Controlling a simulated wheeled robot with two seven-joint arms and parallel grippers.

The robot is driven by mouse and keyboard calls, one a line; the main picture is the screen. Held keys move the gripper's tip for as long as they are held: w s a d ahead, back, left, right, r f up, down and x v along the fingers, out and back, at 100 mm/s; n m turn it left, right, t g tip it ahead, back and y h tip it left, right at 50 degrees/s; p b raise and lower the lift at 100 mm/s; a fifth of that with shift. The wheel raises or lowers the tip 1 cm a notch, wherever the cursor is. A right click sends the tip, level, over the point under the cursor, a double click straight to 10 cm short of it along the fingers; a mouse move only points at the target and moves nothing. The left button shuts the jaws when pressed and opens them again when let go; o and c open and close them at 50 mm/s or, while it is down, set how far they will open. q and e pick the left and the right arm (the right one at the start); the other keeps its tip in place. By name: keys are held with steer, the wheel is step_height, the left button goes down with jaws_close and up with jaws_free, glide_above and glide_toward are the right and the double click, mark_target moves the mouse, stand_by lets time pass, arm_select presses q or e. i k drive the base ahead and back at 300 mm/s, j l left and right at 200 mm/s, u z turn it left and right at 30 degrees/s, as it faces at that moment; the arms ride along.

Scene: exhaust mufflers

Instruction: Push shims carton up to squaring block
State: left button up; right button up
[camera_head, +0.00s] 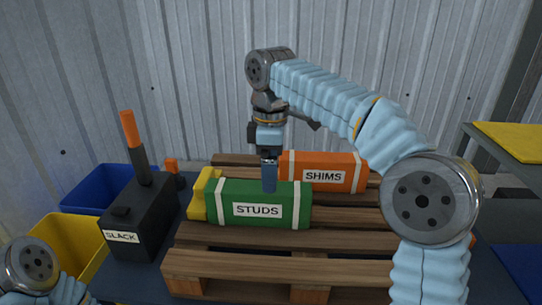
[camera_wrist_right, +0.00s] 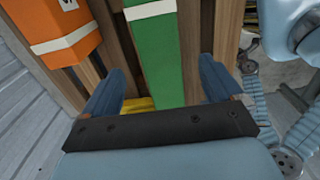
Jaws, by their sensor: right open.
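The orange shims carton (camera_head: 336,174), with white bands and a SHIMS label, lies at the back right of the pallet; part of it shows at the wrist view's upper left (camera_wrist_right: 50,35). The green studs carton (camera_head: 285,211) lies in front of it. A yellow block (camera_head: 206,188), apparently the squaring block, stands at the studs carton's left end; a bit shows in the wrist view (camera_wrist_right: 138,104). My right gripper (camera_head: 269,178) points down over the studs carton, open; in the wrist view green shows between its fingers (camera_wrist_right: 162,88). Contact cannot be told. My left gripper is out of view.
The slatted wooden pallet (camera_head: 280,268) bears the cartons; its front slats are bare. A black SLACK box (camera_head: 140,220) with an orange-tipped handle stands left of it. Blue (camera_head: 90,187) and yellow (camera_head: 62,236) bins are farther left. A corrugated wall rises behind.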

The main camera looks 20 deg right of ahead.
mark_target(327, 172)
steer(key=k, duration=1)
